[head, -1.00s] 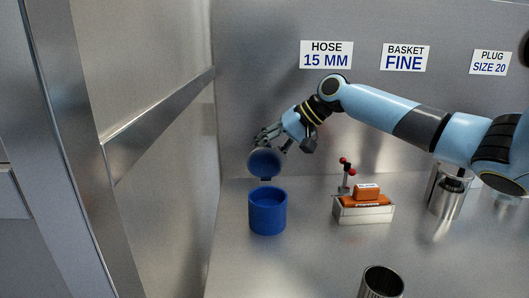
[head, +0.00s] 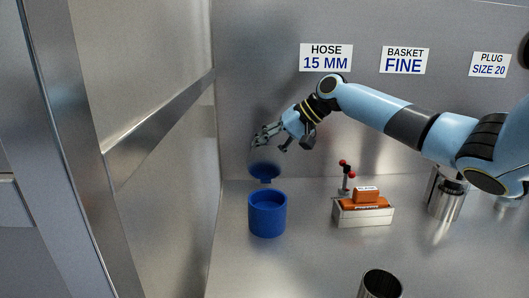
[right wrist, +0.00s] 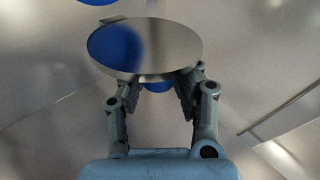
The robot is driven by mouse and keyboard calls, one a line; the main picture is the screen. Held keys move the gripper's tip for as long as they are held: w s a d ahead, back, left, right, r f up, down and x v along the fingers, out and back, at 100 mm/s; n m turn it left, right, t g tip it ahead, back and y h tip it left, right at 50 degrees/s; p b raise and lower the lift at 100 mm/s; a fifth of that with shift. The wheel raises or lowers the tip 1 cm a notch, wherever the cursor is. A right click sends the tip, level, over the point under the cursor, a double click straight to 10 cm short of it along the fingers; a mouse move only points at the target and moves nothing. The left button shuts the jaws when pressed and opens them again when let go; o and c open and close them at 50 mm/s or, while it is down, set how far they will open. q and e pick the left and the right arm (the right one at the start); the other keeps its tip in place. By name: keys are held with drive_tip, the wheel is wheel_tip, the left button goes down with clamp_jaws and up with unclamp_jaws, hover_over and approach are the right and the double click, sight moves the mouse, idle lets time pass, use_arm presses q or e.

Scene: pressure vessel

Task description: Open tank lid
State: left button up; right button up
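The blue tank (head: 267,218) stands on the metal counter near the left wall, its top uncovered. Its lid (head: 264,168) is raised at the back rim, a mirror-like disc reflecting blue. In the right wrist view the lid (right wrist: 165,45) is a shiny round plate just beyond the fingers. My right gripper (head: 262,136) is above and behind the raised lid. In the right wrist view my right gripper (right wrist: 160,90) has its fingers apart, with a small blue part between them under the plate; I cannot tell if they touch. My left gripper is not in view.
A tray (head: 363,216) with orange blocks and a red-knobbed stand (head: 345,175) is right of the tank. Metal cylinders stand at the right (head: 445,195) and front (head: 381,284). A wall closes the left side. The counter before the tank is clear.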

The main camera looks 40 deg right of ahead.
drive_tip(key=o, duration=0.4)
drive_tip(key=shift+s+f, duration=0.1)
drive_tip(key=shift+s, duration=0.05)
drive_tip(key=shift+a, duration=0.15)
drive_tip(key=v, duration=1.1)
drive_tip(key=shift+s+d+r, duration=0.15)
drive_tip(key=shift+d+r, duration=0.1)
drive_tip(key=shift+r, duration=0.05)
